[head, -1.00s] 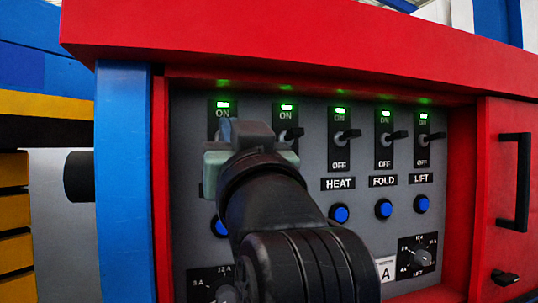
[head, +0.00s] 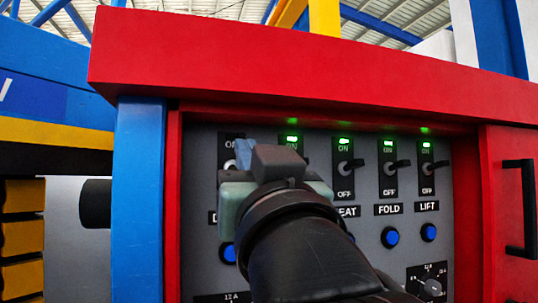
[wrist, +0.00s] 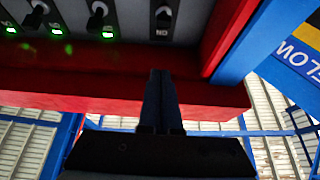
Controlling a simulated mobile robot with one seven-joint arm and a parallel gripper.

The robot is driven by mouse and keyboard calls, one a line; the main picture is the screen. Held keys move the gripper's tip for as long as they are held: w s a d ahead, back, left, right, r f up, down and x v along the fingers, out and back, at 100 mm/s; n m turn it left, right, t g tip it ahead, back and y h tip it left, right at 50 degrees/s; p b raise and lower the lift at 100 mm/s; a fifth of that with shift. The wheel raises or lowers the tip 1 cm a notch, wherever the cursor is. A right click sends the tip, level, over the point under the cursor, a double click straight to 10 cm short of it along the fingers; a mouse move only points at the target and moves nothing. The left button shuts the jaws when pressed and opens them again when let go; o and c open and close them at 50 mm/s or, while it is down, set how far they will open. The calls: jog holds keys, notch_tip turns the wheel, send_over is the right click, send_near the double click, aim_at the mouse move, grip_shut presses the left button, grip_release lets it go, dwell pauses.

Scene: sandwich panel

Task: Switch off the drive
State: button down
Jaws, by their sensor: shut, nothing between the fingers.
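The drive switch is the leftmost on the grey panel, on a black plate (head: 231,137) marked ON; its label is mostly hidden, with a "D" showing. No green lamp is lit above it. My gripper (head: 262,155) is shut and empty, in front of this switch and covering its lower part. In the wrist view, upside down, the drive lever (wrist: 163,17) stands unlit at the top. The shut fingers (wrist: 160,75) appear below it there, over the red top edge, with a visible gap between them and the lever. The lever's exact tilt is hard to tell.
The other switches, including heat (head: 345,165), fold (head: 388,165) and lift (head: 427,165), have lit green lamps. Blue buttons (head: 390,237) sit below. The red overhang (head: 320,85) juts out above; a blue post (head: 138,200) borders the left and a black handle (head: 522,210) the right.

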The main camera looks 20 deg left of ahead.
jog(key=b+v, duration=0.1)
jog(key=v, duration=0.3)
jog(key=shift+w+f, duration=0.15)
jog(key=shift+f, duration=0.05)
jog(key=shift+w+a, duration=0.1)
jog(key=s+d+f+m+t+h, duration=0.1)
jog(key=s+d+m+t+h, duration=0.1)
jog(key=d+h, duration=0.4)
jog(key=s+d+f+m+t+h, duration=0.2)
jog(key=s+d+m+t+h, duration=0.1)
jog(key=d+m+t+h, duration=0.1)
jog(key=d+t+h, duration=0.1)
jog(key=t+h, duration=0.1)
jog(key=h, duration=0.1)
jog(key=shift+s+d+f+m, duration=0.25)
jog(key=shift+s+d+m, duration=0.05)
jog(key=shift+d+m, duration=0.1)
